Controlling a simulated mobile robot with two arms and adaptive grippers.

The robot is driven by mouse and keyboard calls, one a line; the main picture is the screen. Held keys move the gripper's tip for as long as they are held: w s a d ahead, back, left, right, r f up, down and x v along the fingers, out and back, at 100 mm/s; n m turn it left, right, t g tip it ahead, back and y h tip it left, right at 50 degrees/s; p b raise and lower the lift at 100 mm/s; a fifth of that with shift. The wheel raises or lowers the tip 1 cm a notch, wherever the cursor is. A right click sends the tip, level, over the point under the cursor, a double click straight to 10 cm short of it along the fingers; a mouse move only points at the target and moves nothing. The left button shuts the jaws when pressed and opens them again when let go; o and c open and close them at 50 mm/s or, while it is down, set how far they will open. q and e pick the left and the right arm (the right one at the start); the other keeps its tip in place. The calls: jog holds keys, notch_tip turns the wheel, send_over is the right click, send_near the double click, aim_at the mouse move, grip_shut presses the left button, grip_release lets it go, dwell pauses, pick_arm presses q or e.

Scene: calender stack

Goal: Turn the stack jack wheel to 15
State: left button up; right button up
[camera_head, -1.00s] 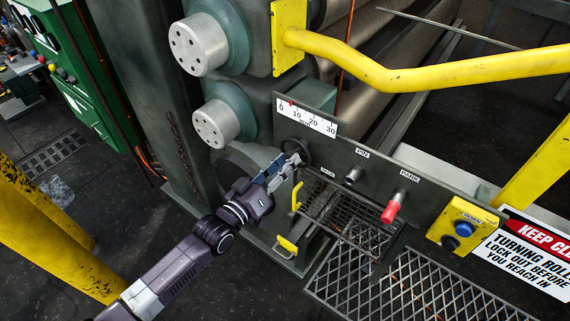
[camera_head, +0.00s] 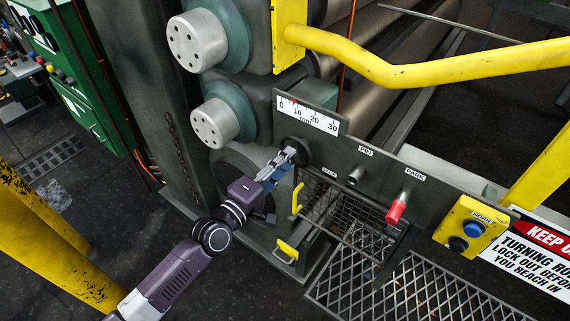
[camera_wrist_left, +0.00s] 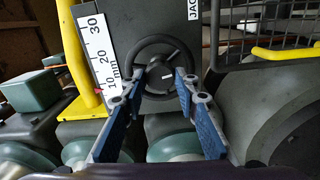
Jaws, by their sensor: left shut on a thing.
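The dark round jack wheel (camera_head: 303,151) sits on the grey panel, left of the PIN knob; its rim and hub show in the left wrist view (camera_wrist_left: 166,44). My left gripper (camera_head: 289,152) is at the wheel, its blue-padded fingers (camera_wrist_left: 160,78) spread across the lower rim and hub and shut on it. The gripper hides part of the wheel in the head view. The white mm scale (camera_head: 308,116), marked 0 to 30, is above the wheel. A small red pointer (camera_head: 293,101) stands between 0 and 10, nearer 10. My right gripper is not in view.
A PIN knob (camera_head: 355,174) and a red PARK handle (camera_head: 397,210) are right of the wheel. A yellow rail (camera_head: 430,72) crosses above; a yellow button box (camera_head: 468,229) stands at right.

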pick_arm(q)
jog(key=m+p, duration=1.1)
jog(key=m, duration=1.4)
jog(key=shift+s+d+f, duration=0.1)
dwell(2.0)
